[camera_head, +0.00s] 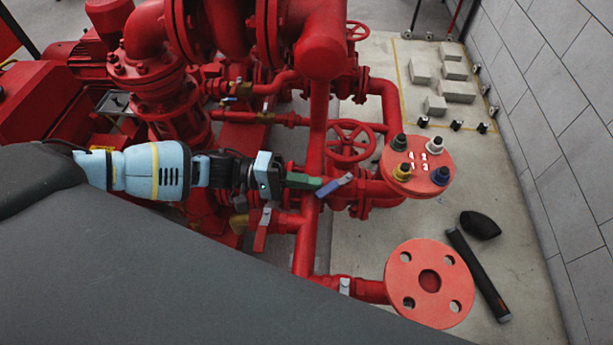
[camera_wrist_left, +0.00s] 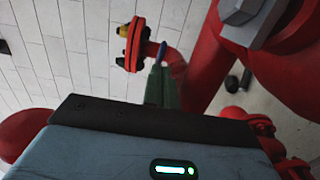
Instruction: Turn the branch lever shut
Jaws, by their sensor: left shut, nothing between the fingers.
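A blue lever (camera_head: 335,187) sits on the red pipework, slanting up to the right. A red lever (camera_head: 262,230) hangs lower left of it on a branch pipe. I cannot tell by a label which is the branch lever. My left gripper (camera_head: 312,183) is shut and empty, its green fingertips close beside the left end of the blue lever; contact cannot be told. In the left wrist view the green fingers (camera_wrist_left: 161,90) point at the blue lever (camera_wrist_left: 162,53), seen nearly edge-on. My right gripper is not in view.
A red handwheel (camera_head: 350,141) stands just above the blue lever. A flange with coloured bolts (camera_head: 417,165) is to the right, and an open flange (camera_head: 429,282) is lower right. A black flashlight-like tool (camera_head: 479,275) and grey blocks (camera_head: 457,90) lie on the floor.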

